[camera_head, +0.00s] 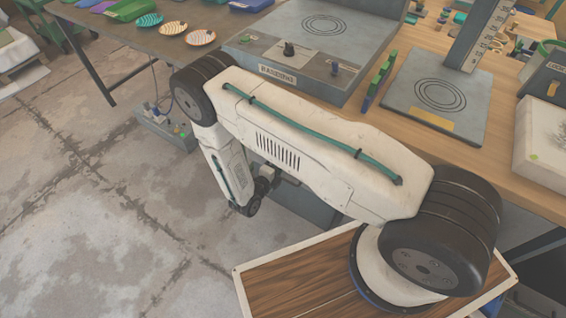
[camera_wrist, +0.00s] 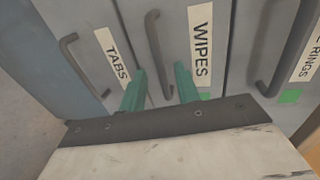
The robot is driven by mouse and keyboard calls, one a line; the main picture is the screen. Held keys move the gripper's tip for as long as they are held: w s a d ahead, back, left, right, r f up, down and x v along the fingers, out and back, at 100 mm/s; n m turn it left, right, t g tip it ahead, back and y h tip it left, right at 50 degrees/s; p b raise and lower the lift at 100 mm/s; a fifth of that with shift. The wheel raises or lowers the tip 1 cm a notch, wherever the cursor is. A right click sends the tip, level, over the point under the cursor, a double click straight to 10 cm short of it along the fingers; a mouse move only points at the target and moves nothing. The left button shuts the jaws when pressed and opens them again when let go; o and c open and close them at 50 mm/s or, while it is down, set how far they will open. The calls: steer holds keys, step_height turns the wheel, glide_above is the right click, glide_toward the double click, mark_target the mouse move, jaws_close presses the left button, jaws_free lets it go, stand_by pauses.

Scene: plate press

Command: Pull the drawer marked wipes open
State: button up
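The wipes drawer (camera_wrist: 206,20) has a grey front and a white WIPES label (camera_wrist: 201,45) in the wrist view. Its dark upright bar handle (camera_wrist: 157,45) is left of the label. My gripper (camera_wrist: 160,68) has two green fingers, open and apart. The lower part of the handle shows between the fingertips; I cannot tell whether they touch it or how deep they reach. The drawer front looks level with its neighbours. In the head view my arm hides the drawer fronts and the gripper's fingers.
The tabs drawer (camera_wrist: 88,20) with its handle is to the left, and a drawer labelled RINGS (camera_wrist: 264,60), partly cut off, to the right. In the head view a wooden bench (camera_head: 510,120) carries a grey machine (camera_head: 310,50) above the drawers. Concrete floor (camera_head: 90,200) is free at left.

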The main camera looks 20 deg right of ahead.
steer(key=shift+x, duration=1.1)
steer(key=shift+s, duration=0.1)
jaws_close()
